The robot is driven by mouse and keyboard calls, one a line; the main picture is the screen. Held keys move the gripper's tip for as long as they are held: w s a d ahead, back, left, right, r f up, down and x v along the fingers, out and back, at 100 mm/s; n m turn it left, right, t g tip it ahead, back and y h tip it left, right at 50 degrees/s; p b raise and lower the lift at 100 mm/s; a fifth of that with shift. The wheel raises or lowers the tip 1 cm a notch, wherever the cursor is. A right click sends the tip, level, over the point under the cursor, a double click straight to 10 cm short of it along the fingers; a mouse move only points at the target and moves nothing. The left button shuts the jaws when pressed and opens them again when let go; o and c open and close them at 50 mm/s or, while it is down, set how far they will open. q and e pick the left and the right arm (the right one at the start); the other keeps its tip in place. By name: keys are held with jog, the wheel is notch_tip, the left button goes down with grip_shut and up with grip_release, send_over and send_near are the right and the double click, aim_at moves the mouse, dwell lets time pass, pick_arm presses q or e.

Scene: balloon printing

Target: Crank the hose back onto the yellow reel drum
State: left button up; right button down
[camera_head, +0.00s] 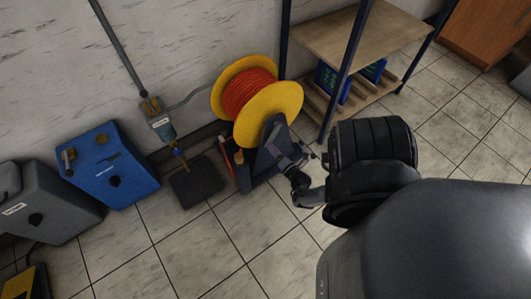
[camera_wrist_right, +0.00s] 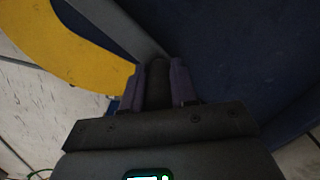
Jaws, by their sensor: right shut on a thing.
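The yellow reel drum (camera_head: 272,113) stands near the wall in the head view, with orange-red hose (camera_head: 248,92) wound between its two flanges. Part of a yellow flange (camera_wrist_right: 65,50) shows at the upper left of the right wrist view. My right gripper (camera_head: 287,154) is at the near side of the reel, beside its dark stand. In the right wrist view, its two fingers are shut on a dark crank handle (camera_wrist_right: 157,82), one on each side. The crank is too small and dark to make out in the head view. My left gripper is not in view.
A blue box (camera_head: 112,178) and a grey box (camera_head: 48,215) stand along the wall to the left. A dark pad (camera_head: 195,181) lies left of the reel. A shelf (camera_head: 350,35) with dark posts stands close behind and right. The tiled floor in front is clear.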

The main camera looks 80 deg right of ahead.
jog(key=shift+d, duration=0.1)
dwell(0.3)
jog(key=c, duration=0.9)
grip_release()
jog(key=shift+s, duration=0.15)
jog(key=shift+s+a, duration=0.3)
jog(key=shift+a, duration=0.2)
jog(key=shift+p+v, duration=0.8)
jog(key=shift+v, duration=4.1)
jog(key=shift+d, duration=0.1)
